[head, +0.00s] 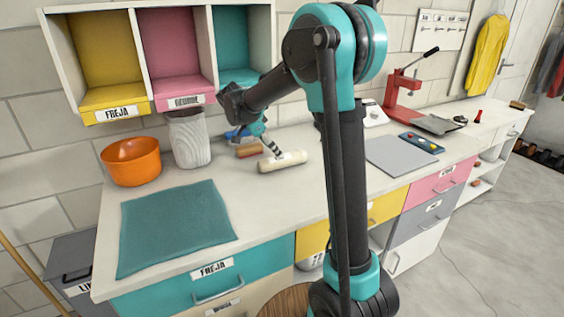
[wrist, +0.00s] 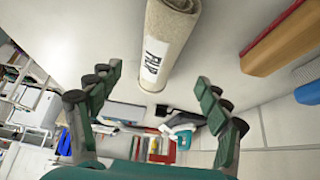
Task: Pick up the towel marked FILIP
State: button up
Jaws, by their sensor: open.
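A rolled cream towel (head: 270,165) lies on the counter, with a white label near its right end. In the wrist view the towel (wrist: 172,25) is at the top middle, and its label, seen turned, appears to read FILIP. My gripper (head: 270,146) is just behind and above the towel in the head view. In the wrist view my gripper (wrist: 160,82) is open, with its fingers spread left and right and the towel's labelled end ahead between them. Nothing is between the fingertips, and I see no contact.
Close behind the towel are a red and tan brush-like block (head: 248,151) and a blue item (head: 238,134). A teal mat (head: 175,226), an orange bowl (head: 131,162) and a pale ribbed container (head: 189,138) stand left. A grey board (head: 400,156) lies right. Cubbies (head: 178,90) hang above.

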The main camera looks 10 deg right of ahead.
aim_at(282, 161)
jog(key=shift+a+x, duration=0.2)
jog(key=shift+x, duration=3.05)
jog(key=shift+c, duration=0.3)
jog(key=c, duration=1.3)
jog(key=shift+c, duration=0.2)
